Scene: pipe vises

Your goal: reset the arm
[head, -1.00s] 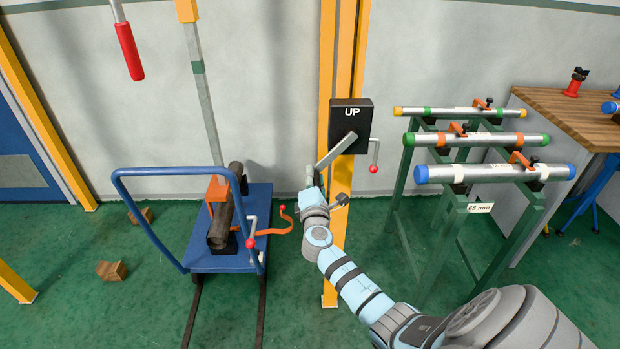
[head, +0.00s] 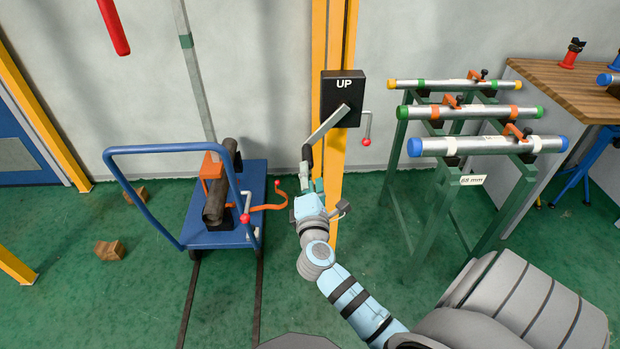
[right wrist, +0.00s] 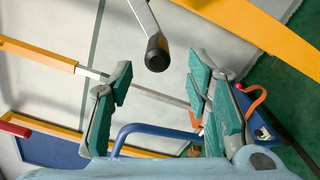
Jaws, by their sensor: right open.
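My right gripper (head: 310,188) is open and empty just below the lever's lower end in the head view. The lever (head: 328,127) is a grey bar slanting down to the left from the black box marked UP (head: 343,89). Its black grip (head: 307,156) is bare. In the right wrist view the two green-padded fingers (right wrist: 158,82) stand wide apart. The round end of the black grip (right wrist: 157,54) shows beyond and between the fingertips, apart from both pads. My left gripper is not in view.
A blue cart (head: 258,172) with a dark pipe (head: 220,190) stands left of the arm. A green rack (head: 455,205) with several pipes stands right. A yellow post (head: 336,170) rises behind the gripper. A red-handled crank (head: 367,130) hangs beside the box. A red handle (head: 113,25) hangs upper left.

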